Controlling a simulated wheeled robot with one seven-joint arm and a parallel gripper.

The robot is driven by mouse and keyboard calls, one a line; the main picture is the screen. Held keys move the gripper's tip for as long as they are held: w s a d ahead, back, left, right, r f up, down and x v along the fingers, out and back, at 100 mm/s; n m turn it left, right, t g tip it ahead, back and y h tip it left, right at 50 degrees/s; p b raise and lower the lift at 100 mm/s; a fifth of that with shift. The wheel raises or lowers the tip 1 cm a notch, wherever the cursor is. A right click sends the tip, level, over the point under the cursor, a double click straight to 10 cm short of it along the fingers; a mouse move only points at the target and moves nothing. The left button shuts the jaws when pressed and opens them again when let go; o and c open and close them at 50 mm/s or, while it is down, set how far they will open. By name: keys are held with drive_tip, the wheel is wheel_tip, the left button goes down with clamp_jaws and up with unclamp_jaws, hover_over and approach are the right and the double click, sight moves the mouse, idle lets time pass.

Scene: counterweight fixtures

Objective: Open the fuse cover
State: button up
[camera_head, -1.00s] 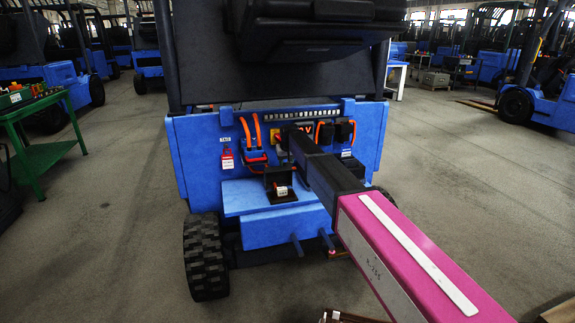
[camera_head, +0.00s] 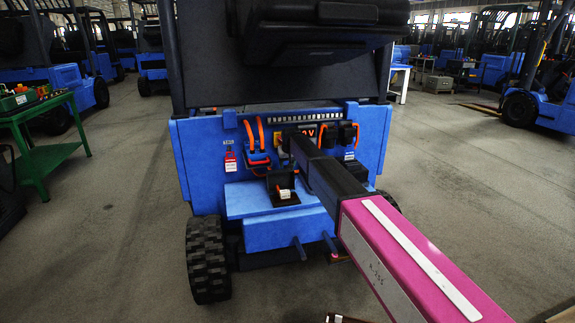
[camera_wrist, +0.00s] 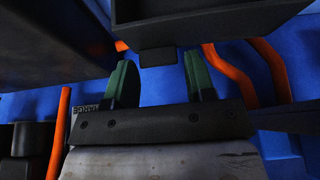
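My gripper shows in the wrist view (camera_wrist: 160,80). Its two green fingertips are apart, with nothing held between them. A dark box (camera_wrist: 215,20) hangs just beyond them, and a small dark tab (camera_wrist: 157,57) on its lower edge lies in line with the gap. This may be the fuse cover, but I cannot tell for sure. In the head view my arm reaches to the blue panel (camera_head: 205,150) at the truck's rear, and hides my gripper and what lies before it. A small black housing (camera_head: 272,187) with a white cylinder stands on the blue ledge.
Orange cables (camera_head: 261,133) loop on the panel, and also show close to the right finger in the wrist view (camera_wrist: 232,75). Black blocks (camera_head: 347,133) sit right of my arm. A green table (camera_head: 50,150) stands far left.

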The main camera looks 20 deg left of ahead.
drive_tip(key=shift+o, duration=0.6)
drive_tip(key=shift+s+d+r, duration=0.1)
drive_tip(key=shift+s+r, duration=0.05)
drive_tip(key=shift+r, duration=0.05)
drive_tip(key=v, duration=1)
drive_tip(key=shift+r, duration=0.15)
